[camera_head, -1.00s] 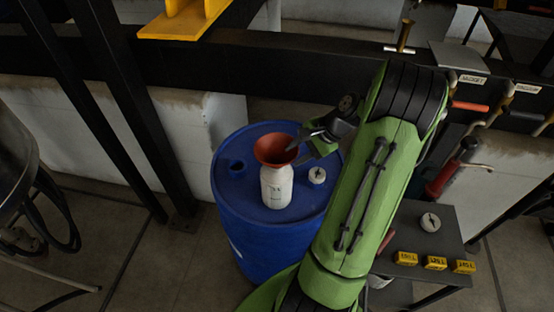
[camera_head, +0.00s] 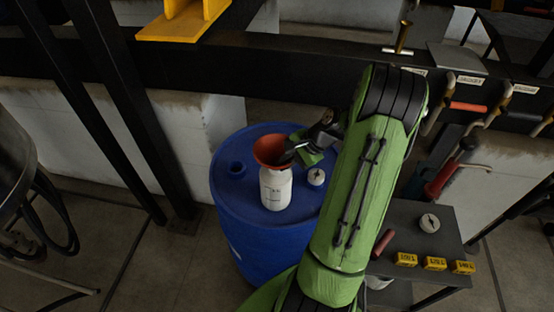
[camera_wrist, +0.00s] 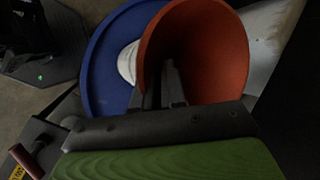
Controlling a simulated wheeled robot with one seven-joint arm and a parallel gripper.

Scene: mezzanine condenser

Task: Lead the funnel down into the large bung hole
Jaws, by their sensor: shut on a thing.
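The orange-red funnel (camera_head: 266,148) shows over the neck of a white bottle (camera_head: 276,190) that stands on the blue drum's top. Whether its spout is in the bottle is hidden. My gripper (camera_head: 290,152) is shut on the funnel's wall at its right side. In the wrist view the jaws (camera_wrist: 165,90) reach into the funnel's wide mouth (camera_wrist: 225,50), and the bottle (camera_wrist: 127,62) shows behind. The large bung hole (camera_head: 237,167) is a dark opening on the drum's left part, left of the funnel and apart from it.
The blue drum (camera_head: 245,225) stands on the floor. A small white cap (camera_head: 316,177) lies on its top, right of the bottle. A dark side table (camera_head: 400,225) holds another round lid (camera_head: 429,222) and yellow blocks (camera_head: 435,263). A black beam (camera_head: 250,62) runs behind.

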